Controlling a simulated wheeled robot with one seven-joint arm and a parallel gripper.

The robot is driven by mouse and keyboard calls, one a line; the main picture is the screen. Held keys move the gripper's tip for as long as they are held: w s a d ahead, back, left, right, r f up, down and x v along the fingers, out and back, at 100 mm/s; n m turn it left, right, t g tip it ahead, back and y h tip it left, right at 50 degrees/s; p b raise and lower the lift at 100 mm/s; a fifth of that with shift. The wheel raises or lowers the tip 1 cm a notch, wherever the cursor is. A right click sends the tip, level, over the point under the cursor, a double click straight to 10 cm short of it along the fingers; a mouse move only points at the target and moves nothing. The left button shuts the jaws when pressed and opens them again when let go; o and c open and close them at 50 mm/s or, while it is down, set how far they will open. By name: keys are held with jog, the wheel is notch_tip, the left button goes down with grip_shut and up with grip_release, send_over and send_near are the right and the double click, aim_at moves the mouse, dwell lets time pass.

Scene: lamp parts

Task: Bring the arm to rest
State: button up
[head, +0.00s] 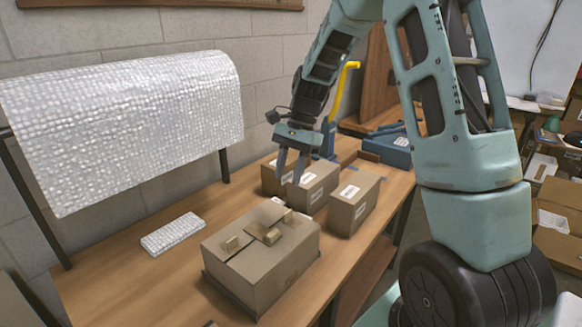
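My gripper (289,178) hangs above the table (130,285), pointing down, with its two fingers apart and nothing visible between them. It is above and behind the large cardboard box (265,270), in front of the smaller cartons in the picture. My arm is bent, reaching up from the right and over to the gripper.
Several small cartons (352,207) stand close behind the large box, near the gripper. A bubble-wrap roll (130,120) hangs at left. A white bumpy packet (173,234) lies on the table. A blue and yellow tool (340,105) stands at the back.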

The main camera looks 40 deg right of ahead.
jog(key=s+a+r+n+h+b, duration=0.1)
jog(key=s+a+n, duration=0.35)
jog(key=a, duration=0.45)
jog(key=s+a+n+h, duration=0.1)
jog(key=s+a+n, duration=0.2)
jog(key=a+n, duration=0.45)
jog(key=s+a+f+n+h, duration=0.1)
jog(key=s+a+n, duration=0.4)
jog(key=s, duration=0.3)
jog(key=s+a+f+n+h+b, duration=0.1)
jog(key=s+a+n, duration=0.4)
jog(key=s, duration=0.4)
jog(key=shift+s+a+f+n+t, duration=0.3)
jog(key=shift+n+t, duration=0.1)
jog(key=shift+n, duration=0.4)
